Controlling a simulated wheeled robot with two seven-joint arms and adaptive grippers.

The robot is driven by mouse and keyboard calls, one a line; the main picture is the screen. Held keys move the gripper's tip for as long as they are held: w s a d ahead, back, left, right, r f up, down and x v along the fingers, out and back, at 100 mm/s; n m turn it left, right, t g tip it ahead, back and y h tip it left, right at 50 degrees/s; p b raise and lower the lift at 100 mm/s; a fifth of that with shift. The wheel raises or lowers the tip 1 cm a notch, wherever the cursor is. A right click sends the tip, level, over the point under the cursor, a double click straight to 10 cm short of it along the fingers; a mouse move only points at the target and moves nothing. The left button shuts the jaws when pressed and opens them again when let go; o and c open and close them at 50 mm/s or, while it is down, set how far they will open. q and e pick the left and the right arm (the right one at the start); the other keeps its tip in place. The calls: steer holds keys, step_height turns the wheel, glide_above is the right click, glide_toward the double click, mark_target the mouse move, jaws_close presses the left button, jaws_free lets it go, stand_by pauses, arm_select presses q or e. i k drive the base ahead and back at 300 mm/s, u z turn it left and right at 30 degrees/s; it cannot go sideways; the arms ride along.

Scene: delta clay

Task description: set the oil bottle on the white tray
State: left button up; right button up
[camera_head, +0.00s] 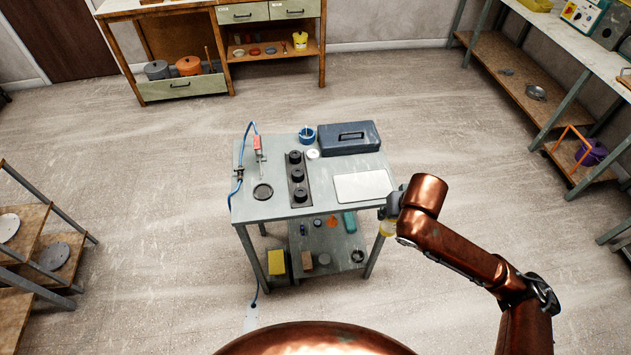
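The white tray (362,186) is a flat pale rectangle on the right front part of the grey table's top. It looks empty. My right arm comes in from the right, and its gripper (389,212) is at the table's right front corner, just right of and in front of the tray. A yellowish, see-through thing that looks like the oil bottle (387,229) shows at the gripper, apart from the tray. The gripper looks shut on it, though my wrist hides part of both. My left gripper is not in view.
On the grey table (327,205) stand a dark blue toolbox (349,139), a blue cup (307,135), a black strip with three round knobs (298,178), a black disc (263,191) and a red-handled tool (257,145) with a blue hose. The lower shelf (328,248) holds several small things.

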mark_target(377, 183)
steer(key=u, duration=0.15)
steer(key=i, duration=1)
